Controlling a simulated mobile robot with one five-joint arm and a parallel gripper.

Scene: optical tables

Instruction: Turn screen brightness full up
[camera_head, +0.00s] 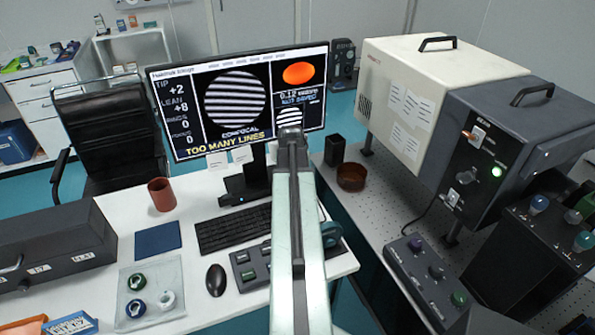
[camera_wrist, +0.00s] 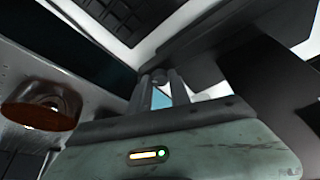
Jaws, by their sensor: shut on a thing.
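The monitor (camera_head: 333,95) stands on the white desk, lit with a striped disc, an orange disc and yellow text reading "TOO MANY LINES". My arm reaches up to the monitor's lower right part and covers some of that edge; my fingertips are hidden there. In the wrist view my gripper (camera_wrist: 162,90) has its two fingers close together, shut on a small round knob-like piece (camera_wrist: 159,75) between the tips. The dark underside and stand of the monitor (camera_wrist: 262,75) are close by on the right. No brightness marking is readable.
A keyboard (camera_head: 232,229), a mouse (camera_head: 216,280) and a button pad (camera_head: 250,272) lie on the desk below. A red mug (camera_head: 161,194) stands left.

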